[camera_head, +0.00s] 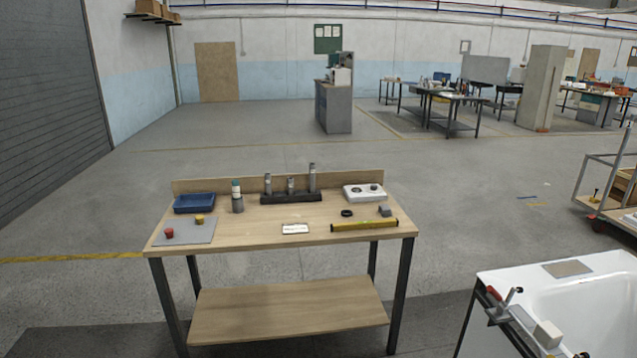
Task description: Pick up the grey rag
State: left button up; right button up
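I cannot tell for certain which thing is the grey rag. A small grey lump (385,210) lies at the right end of the wooden workbench (262,225), behind a yellow spirit level (364,225). A flat grey-brown rectangular piece (568,268) lies on the rim of the white bathtub (597,310) at the lower right. A flat grey mat (184,232) lies at the bench's left end with a red and a yellow piece on it. Neither of my grippers is in view.
On the bench stand a blue tray (194,203), a bottle (237,195), a black holder (291,197) with upright grey tools, and a white box (364,192). A red-handled clamp (494,294) sits at the tub's edge. A cart (612,185) stands right; the floor behind the bench is clear.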

aim_at(385, 210)
jog(key=i, duration=1.2)
jog(key=i+j+z, duration=0.1)
jog(key=i, duration=1.1)
